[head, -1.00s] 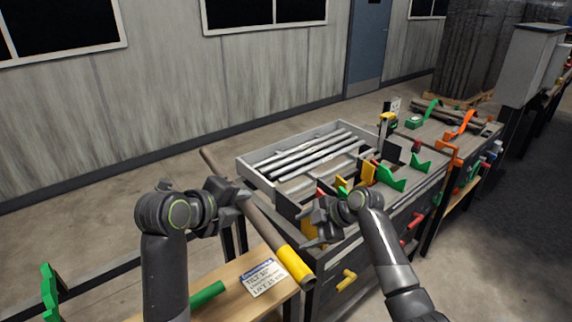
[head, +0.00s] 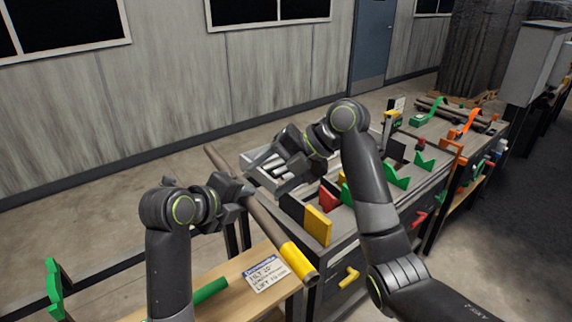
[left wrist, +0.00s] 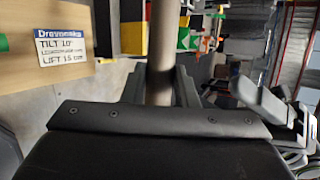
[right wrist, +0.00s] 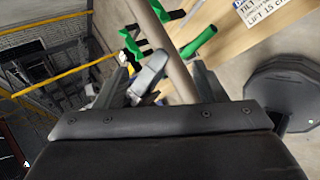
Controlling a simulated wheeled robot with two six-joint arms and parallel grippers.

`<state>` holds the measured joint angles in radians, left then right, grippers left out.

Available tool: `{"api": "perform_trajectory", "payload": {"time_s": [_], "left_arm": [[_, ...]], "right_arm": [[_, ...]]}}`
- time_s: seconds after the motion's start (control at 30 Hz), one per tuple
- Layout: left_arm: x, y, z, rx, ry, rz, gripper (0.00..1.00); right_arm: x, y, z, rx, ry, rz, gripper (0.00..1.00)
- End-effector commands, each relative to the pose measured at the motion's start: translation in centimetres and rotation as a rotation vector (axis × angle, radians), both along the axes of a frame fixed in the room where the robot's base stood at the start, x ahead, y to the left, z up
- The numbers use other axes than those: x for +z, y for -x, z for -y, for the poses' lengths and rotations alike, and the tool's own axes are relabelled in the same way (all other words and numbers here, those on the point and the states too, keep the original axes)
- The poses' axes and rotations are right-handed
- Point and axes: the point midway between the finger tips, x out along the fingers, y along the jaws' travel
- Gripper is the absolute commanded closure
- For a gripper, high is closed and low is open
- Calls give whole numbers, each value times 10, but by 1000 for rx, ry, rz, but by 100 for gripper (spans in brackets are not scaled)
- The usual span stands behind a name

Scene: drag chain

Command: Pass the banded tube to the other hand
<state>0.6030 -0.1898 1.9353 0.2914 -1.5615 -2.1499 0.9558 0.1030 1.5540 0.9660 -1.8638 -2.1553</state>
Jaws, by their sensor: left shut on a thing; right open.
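The banded tube (head: 267,221) is a long brown-grey tube with a yellow band (head: 298,262) near its lower right end. It hangs tilted in the air over the front of the bench. My left gripper (head: 244,190) is shut around its middle. In the left wrist view the tube (left wrist: 160,75) stands between the fingers (left wrist: 160,88). My right gripper (head: 266,178) is open, just right of the tube and close to the left gripper. In the right wrist view the tube (right wrist: 176,60) crosses between its open fingers (right wrist: 160,82); contact cannot be told.
A wooden shelf (head: 220,303) with a white sign (head: 267,274) and a green rod (head: 210,290) lies below the tube. Open floor lies left.

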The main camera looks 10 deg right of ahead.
Motion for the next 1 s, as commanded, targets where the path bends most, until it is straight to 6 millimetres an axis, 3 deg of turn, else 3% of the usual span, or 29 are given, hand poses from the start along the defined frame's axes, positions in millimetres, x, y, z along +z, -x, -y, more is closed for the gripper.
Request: {"api": "perform_trajectory", "payload": {"time_s": [0.33,0.8,1.0], "left_arm": [[2,0,0,-1,2,4,100],[2,0,0,-1,2,4,100],[1,0,0,0,1,3,100]], "right_arm": [[-39,-10,-41,0,-2,-4,36],[-48,-12,-50,-2,0,-1,36],[-48,-12,-50,-2,-1,-1,62]]}}
